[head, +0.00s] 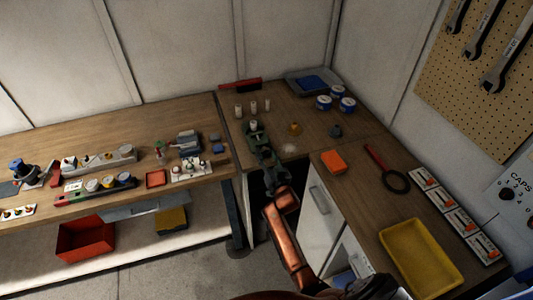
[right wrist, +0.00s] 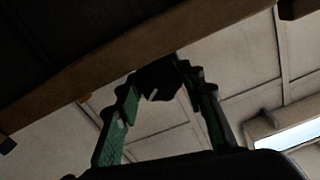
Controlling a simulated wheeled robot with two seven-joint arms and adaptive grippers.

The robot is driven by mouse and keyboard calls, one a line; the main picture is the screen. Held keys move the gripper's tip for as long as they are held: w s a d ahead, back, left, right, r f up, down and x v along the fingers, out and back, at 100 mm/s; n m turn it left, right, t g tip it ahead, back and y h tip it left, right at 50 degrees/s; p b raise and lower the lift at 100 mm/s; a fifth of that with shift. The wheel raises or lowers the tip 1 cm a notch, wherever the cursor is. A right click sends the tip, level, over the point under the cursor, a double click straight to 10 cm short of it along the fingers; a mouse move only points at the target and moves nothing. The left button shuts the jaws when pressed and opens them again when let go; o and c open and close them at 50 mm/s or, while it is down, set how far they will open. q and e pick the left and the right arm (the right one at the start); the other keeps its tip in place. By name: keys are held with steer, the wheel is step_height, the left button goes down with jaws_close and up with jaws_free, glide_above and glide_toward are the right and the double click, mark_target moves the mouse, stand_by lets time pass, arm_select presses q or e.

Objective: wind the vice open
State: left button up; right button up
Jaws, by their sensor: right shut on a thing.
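The dark green vice (head: 257,140) stands at the front edge of the corner bench, with a pale cylinder at its top. My right arm reaches up from below, and my right gripper (head: 270,176) is at the vice's front end, just off the bench edge. In the right wrist view my right gripper (right wrist: 157,85) has its two green-padded fingers around a dark part of the vice (right wrist: 155,78), which looks like the handle end. The picture is too dark to show the handle's shape or how wide the jaws stand. My left gripper is not in view.
Small pale bottles (head: 253,107), blue-lidded tins (head: 336,97) and an amber flask (head: 295,128) stand behind and beside the vice. The bench's wooden edge (right wrist: 90,72) passes close to the gripper.

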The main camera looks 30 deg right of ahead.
steer(key=shift+n, duration=2.1)
steer(key=o, duration=0.9)
steer(key=shift+s, duration=0.1)
steer(key=v, duration=1.2)
steer(key=shift+f, duration=0.1)
